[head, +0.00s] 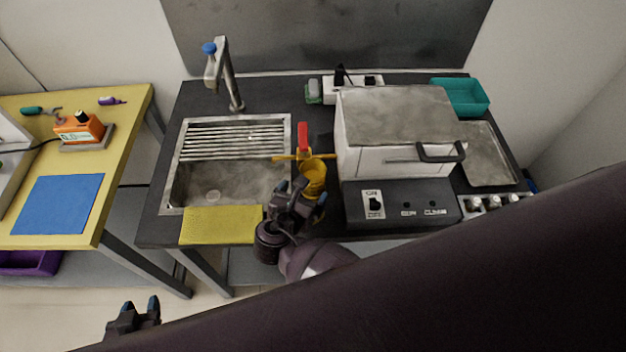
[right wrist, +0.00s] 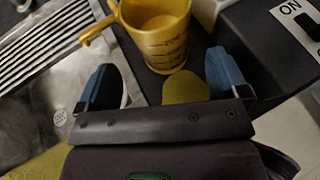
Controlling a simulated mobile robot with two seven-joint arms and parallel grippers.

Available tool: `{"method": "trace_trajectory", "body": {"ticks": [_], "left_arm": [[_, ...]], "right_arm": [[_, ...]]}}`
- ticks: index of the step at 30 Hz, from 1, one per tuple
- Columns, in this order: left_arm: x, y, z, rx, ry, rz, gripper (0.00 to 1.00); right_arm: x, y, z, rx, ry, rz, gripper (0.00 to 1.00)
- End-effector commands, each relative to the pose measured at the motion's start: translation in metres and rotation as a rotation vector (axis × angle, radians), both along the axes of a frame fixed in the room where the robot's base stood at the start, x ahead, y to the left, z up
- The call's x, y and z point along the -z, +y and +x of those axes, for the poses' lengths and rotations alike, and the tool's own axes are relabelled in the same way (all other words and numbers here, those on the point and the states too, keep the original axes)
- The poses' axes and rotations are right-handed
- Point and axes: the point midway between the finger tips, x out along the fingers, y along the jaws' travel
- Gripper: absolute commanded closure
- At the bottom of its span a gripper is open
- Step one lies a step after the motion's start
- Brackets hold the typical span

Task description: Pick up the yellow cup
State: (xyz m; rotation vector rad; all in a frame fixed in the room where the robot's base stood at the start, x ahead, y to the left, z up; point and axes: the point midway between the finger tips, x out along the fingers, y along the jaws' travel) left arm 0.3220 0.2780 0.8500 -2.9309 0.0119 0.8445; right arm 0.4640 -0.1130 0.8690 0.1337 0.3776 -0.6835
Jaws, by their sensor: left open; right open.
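The yellow cup (head: 313,178) stands on the dark counter between the sink and the grey-white box. In the right wrist view the cup (right wrist: 160,40) has dark markings on its side and a yellow handle or spout at its left. My right gripper (head: 303,192) is open just in front of the cup. Its two blue fingertips (right wrist: 162,80) are spread apart, with the cup beyond them and roughly centred, not gripped. A rounded olive-yellow piece (right wrist: 187,89) shows between the fingers; I cannot tell what it is. My left gripper (head: 140,304) is open and empty, low at the left.
A red-topped item with yellow arms (head: 303,138) stands just behind the cup. The sink (head: 165,190) with a rack is left, a yellow cloth (head: 220,226) at its front edge. The box-shaped machine (head: 375,160) stands close on the right. A tap (head: 228,75) rises behind the sink.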

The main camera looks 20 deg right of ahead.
Motion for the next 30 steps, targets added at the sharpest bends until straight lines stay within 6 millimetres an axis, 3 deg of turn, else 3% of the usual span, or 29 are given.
{"method": "trace_trajectory", "body": {"ticks": [12,22,30], "left_arm": [[-0.001,-0.001,0.001,0.0,-0.003,-0.002,0.57],[-0.001,-0.001,0.001,0.0,-0.003,-0.002,0.57],[-0.001,-0.001,0.001,0.0,-0.002,-0.001,0.57]], "right_arm": [[0.022,-0.029,0.03,0.0,0.001,0.001,0.07],[0.025,-0.032,0.034,-0.001,0.0,0.002,0.07],[0.024,-0.032,0.034,-0.001,0.0,0.002,0.49]]}}
